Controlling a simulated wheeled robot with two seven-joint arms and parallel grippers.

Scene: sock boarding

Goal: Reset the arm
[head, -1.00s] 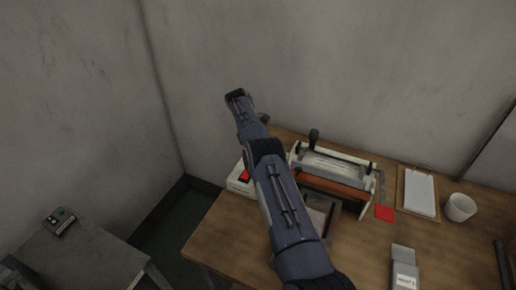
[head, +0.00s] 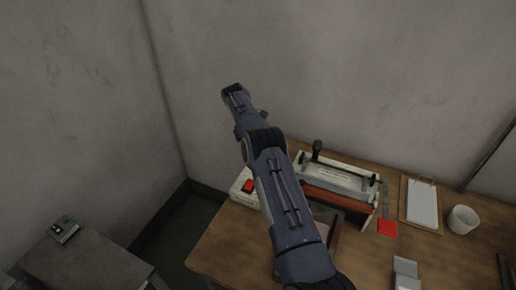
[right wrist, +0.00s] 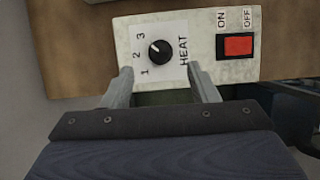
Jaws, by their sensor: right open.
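My right arm reaches up across the head view over the wooden table (head: 225,262). Its gripper end is at the top of the arm and its fingers cannot be made out there. In the right wrist view my right gripper (right wrist: 162,88) is open and empty. Its two fingertips point at a white control box (right wrist: 125,35) with a black heat knob (right wrist: 160,52) and a red on/off switch (right wrist: 238,45). The fingertips lie either side of the lower part of the knob panel; contact cannot be told. My left gripper is not in view.
A white press-like machine (head: 345,178) with a reddish-brown bar stands behind the arm. A red square (head: 387,229), clipboard (head: 422,203), white cup (head: 462,219) and grey-white box (head: 405,268) lie to the right. A side table (head: 85,262) holds a small device (head: 63,230).

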